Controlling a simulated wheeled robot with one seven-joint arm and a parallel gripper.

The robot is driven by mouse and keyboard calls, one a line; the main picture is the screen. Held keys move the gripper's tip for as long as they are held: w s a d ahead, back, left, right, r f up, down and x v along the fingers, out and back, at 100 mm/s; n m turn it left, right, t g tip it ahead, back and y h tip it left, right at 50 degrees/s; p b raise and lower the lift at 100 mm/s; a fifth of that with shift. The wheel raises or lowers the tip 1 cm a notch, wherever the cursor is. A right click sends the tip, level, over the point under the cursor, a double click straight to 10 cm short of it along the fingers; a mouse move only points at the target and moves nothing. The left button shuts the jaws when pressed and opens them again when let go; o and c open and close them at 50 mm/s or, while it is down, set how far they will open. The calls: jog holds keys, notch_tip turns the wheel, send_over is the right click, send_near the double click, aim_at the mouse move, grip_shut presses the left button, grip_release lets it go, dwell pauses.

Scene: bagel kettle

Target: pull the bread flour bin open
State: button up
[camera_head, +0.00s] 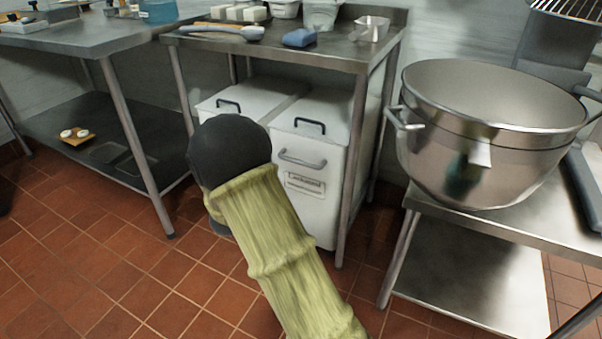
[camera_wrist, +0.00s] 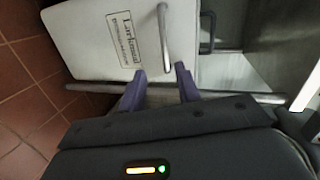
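Two white bins with dark lid handles stand under the steel table. The right bin (camera_head: 310,150) shows a silver front handle (camera_head: 302,160) and a label too small to read. The left bin (camera_head: 248,95) is mostly behind my arm. In the wrist view a white bin front (camera_wrist: 85,35) fills the upper left, with a blurred label and its silver handle (camera_wrist: 163,38); which bin this is I cannot tell for certain. My gripper (camera_wrist: 160,71) is open and empty, its purple fingers apart, close below the handle in the picture and not around it. My arm hides it in the head view.
A metal rail or leg (camera_wrist: 240,97) crosses the wrist view just by my fingers. The steel table's leg (camera_head: 352,160) stands right of the bins. A large mixing bowl (camera_head: 490,130) sits on a table at the right. Red tile floor (camera_head: 150,300) is clear in front.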

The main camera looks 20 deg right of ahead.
aim_at(300, 163)
jog(key=shift+s+d+f+m+h, duration=0.15)
jog(key=shift+d+f+m+h, duration=0.2)
jog(key=shift+m+h, duration=0.45)
jog(key=b+x, duration=0.6)
jog(key=x, duration=1.1)
jog(key=shift+d+f+b, duration=0.15)
jog(key=shift+d+b, duration=0.1)
jog(key=shift+b, duration=0.1)
jog(key=shift+c, duration=0.4)
grip_shut()
